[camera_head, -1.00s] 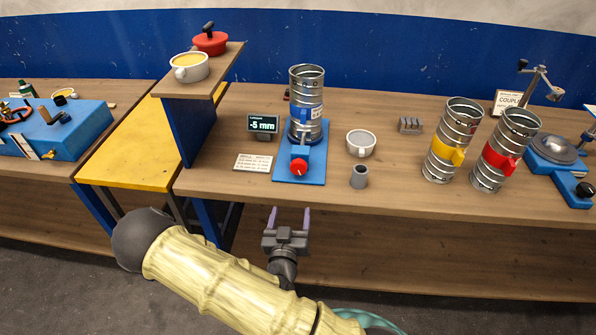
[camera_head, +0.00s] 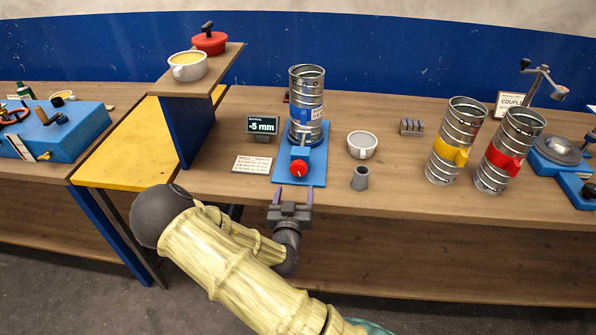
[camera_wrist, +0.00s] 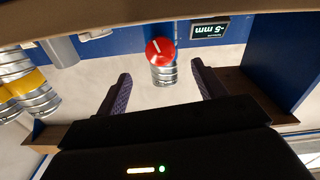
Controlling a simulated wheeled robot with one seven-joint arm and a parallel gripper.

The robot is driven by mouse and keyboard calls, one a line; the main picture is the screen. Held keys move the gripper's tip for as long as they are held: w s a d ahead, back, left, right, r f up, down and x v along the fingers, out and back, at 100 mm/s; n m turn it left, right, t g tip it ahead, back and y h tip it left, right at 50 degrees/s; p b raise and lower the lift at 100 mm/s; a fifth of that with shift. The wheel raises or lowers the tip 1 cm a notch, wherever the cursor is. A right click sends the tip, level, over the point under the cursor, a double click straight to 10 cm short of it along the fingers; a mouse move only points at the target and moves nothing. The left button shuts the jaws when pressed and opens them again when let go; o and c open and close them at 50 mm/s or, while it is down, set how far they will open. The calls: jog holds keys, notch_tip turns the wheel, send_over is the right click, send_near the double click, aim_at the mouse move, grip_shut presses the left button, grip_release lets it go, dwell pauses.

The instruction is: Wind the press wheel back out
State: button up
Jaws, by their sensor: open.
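The press wheel (camera_head: 299,169) is a red round knob with a white mark, on the front of a blue press block. It also shows in the wrist view (camera_wrist: 160,51), between and beyond the fingers. The press has a blue base plate (camera_head: 314,170) with a silver spiral duct (camera_head: 306,100) with a blue band standing on it. A display (camera_head: 263,125) beside it reads -5 mm. My gripper (camera_head: 293,196) is open and empty, in front of the wheel near the bench's front edge. The fingers do not appear to touch the wheel.
A white cup (camera_head: 362,144) and a small grey cup (camera_head: 360,178) stand right of the press. A card (camera_head: 252,164) lies left of it. Yellow-banded (camera_head: 455,142) and red-banded ducts (camera_head: 508,152) stand farther right. A raised shelf (camera_head: 211,84) is at left.

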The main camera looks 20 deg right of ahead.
aim_at(298, 172)
jog(key=p+x, duration=0.1)
jog(key=x, duration=0.8)
jog(key=shift+w+p, duration=0.1)
jog(key=shift+p, duration=0.25)
jog(key=c, duration=1)
jog(key=shift+f+n+b, duration=0.1)
jog(key=shift+n+b, duration=0.55)
jog(key=shift+n, duration=1.65)
jog(key=o, duration=1)
